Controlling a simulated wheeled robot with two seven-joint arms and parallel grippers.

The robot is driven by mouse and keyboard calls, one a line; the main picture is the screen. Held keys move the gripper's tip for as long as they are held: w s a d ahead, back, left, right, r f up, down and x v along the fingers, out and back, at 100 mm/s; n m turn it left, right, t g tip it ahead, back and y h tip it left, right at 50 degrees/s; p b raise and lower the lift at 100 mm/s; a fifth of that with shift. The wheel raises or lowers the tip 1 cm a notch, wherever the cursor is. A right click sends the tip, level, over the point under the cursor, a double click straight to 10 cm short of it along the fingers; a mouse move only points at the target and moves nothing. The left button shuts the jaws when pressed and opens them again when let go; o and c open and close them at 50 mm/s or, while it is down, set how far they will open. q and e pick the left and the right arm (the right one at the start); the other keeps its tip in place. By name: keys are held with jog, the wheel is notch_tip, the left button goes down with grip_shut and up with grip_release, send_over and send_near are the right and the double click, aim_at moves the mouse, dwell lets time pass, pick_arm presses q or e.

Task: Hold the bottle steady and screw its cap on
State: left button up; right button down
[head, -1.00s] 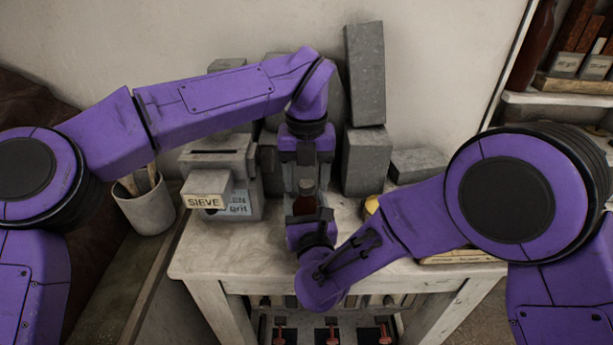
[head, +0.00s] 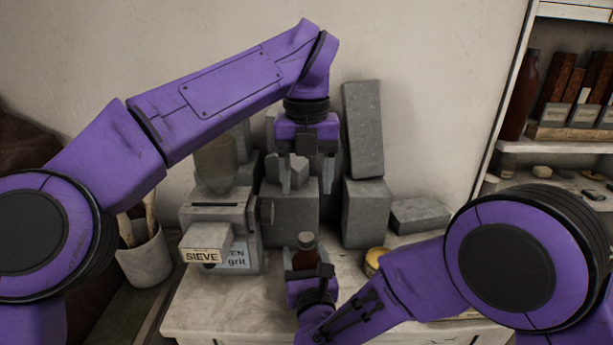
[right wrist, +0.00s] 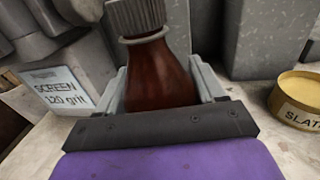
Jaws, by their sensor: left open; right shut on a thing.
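The brown bottle (head: 306,260) stands upright above the pale table, with my right gripper (head: 309,284) shut around its body. In the right wrist view the bottle (right wrist: 160,72) sits between the grey fingers (right wrist: 163,92). A grey ribbed cap (right wrist: 135,14) sits on the bottle's neck; its top is cut off by the frame edge. The cap (head: 306,239) also shows in the head view. I cannot tell how tight it is. My left gripper (head: 306,180) points down, open and empty, above the cap and apart from it. The bottle's base is hidden.
Grey blocks (head: 366,213) stand close behind the bottle. A box labelled SIEVE (head: 205,245) is at the left, beside a pot of tools (head: 146,262). A yellow tin (head: 376,262) stands just right of the bottle. Table space (head: 215,305) at front left is clear.

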pick_arm(q)
jog(key=shift+r, duration=0.1)
pick_arm(e)
jog(key=shift+c, duration=1.4)
grip_release()
pick_arm(q)
jog(key=shift+w, duration=0.1)
pick_arm(e)
jog(key=shift+o, duration=1.2)
jog(key=shift+s+f, duration=0.15)
jog(key=shift+s, duration=0.15)
pick_arm(q)
notch_tip(320, 180, down, 4)
jog(key=b, duration=0.4)
pick_arm(e)
jog(key=s, duration=0.3)
jog(key=s+d, duration=0.1)
jog(key=s, duration=0.5)
jog(key=shift+d, duration=0.3)
jog(key=shift+s, duration=0.35)
